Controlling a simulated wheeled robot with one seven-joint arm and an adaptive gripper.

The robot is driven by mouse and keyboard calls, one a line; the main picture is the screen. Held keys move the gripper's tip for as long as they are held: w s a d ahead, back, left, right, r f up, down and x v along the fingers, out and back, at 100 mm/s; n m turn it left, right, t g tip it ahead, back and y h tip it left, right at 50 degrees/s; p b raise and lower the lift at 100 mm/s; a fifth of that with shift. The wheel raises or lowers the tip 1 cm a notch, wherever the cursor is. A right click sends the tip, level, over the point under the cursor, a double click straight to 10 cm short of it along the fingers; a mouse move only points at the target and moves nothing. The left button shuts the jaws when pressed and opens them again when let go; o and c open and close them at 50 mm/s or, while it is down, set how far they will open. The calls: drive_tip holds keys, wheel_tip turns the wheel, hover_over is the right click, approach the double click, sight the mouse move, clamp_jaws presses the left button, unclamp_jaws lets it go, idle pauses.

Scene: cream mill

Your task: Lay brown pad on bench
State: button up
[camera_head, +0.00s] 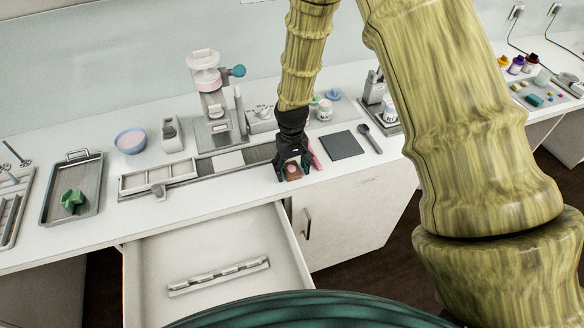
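The brown pad (293,176) is a small brown block with a pinkish patch on top. It is at the front edge of the white bench (240,188), to the left of the dark grey square. My gripper (292,171) points down over the pad, with a dark finger on each side of it. I cannot tell whether the fingers press on the pad. I also cannot tell whether the pad rests on the bench or is held just above it.
An open drawer (150,262) juts out below the bench. A dark grey square (342,145), a spoon (371,140) and a pink strip (315,157) lie nearby. A white frame (158,177), a pink-filled bowl (131,141) and a metal tray (92,165) stand farther left.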

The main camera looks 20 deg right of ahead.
sight(292, 170)
wheel_tip(292, 170, up, 12)
drive_tip(key=b, duration=0.4)
idle(0.7)
drive_tip(key=shift+r, duration=0.1)
